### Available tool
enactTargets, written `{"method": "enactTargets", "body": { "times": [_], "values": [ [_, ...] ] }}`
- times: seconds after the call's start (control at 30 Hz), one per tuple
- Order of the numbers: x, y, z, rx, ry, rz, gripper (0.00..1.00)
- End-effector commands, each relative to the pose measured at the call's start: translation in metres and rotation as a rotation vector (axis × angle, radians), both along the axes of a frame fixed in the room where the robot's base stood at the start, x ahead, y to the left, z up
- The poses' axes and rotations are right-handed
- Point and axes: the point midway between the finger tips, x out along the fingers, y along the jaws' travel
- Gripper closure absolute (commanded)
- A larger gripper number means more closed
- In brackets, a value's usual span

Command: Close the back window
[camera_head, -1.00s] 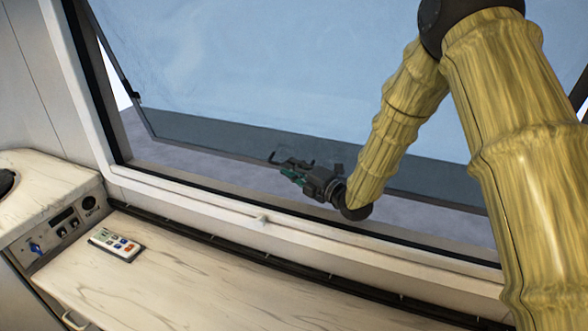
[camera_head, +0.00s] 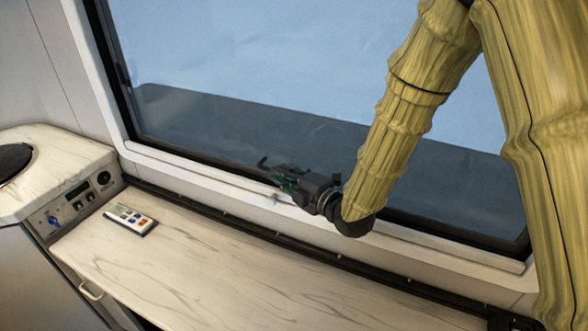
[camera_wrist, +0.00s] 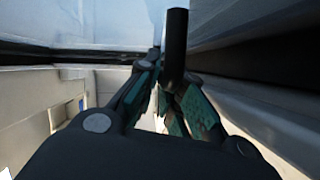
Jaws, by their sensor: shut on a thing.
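The back window (camera_head: 250,70) is a large tinted pane with a dark edge, and it now sits in or very close to its white frame (camera_head: 190,165). I cannot tell whether it is fully flush. My gripper (camera_head: 280,181) is at the window's lower edge, near the sill. In the wrist view, its green-padded fingers (camera_wrist: 165,100) are closed around a black upright handle bar (camera_wrist: 177,45). The handle's dark hooked end (camera_head: 263,162) shows just beyond the fingers in the head view. The rest of the handle is hidden by the gripper.
At the left stands a raised unit with a control panel (camera_head: 80,200). A dark rail (camera_head: 330,255) lies along the counter's back edge.

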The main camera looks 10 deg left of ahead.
Motion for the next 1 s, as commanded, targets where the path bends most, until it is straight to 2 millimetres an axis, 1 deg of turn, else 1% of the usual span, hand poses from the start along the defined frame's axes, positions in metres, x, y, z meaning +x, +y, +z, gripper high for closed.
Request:
{"method": "enactTargets", "body": {
  "times": [0.03,0.23,0.27,0.3,0.37,0.4,0.77,0.87,1.0],
  "values": [
    [-0.005,0.004,-0.002,-0.001,0.007,0.010,1.00],
    [-0.007,0.005,-0.003,-0.002,0.009,0.014,1.00],
    [-0.007,0.005,-0.004,-0.002,0.009,0.014,0.89],
    [-0.007,0.005,-0.004,-0.003,0.009,0.015,0.81],
    [-0.007,0.005,-0.004,-0.002,0.009,0.014,0.70],
    [-0.006,0.004,-0.004,-0.003,0.008,0.013,0.68],
    [-0.005,-0.002,-0.003,-0.003,0.007,0.004,0.68],
    [-0.011,-0.010,-0.002,-0.003,0.007,0.002,0.68],
    [-0.025,-0.025,0.000,-0.003,0.008,0.003,0.68]
  ]
}}
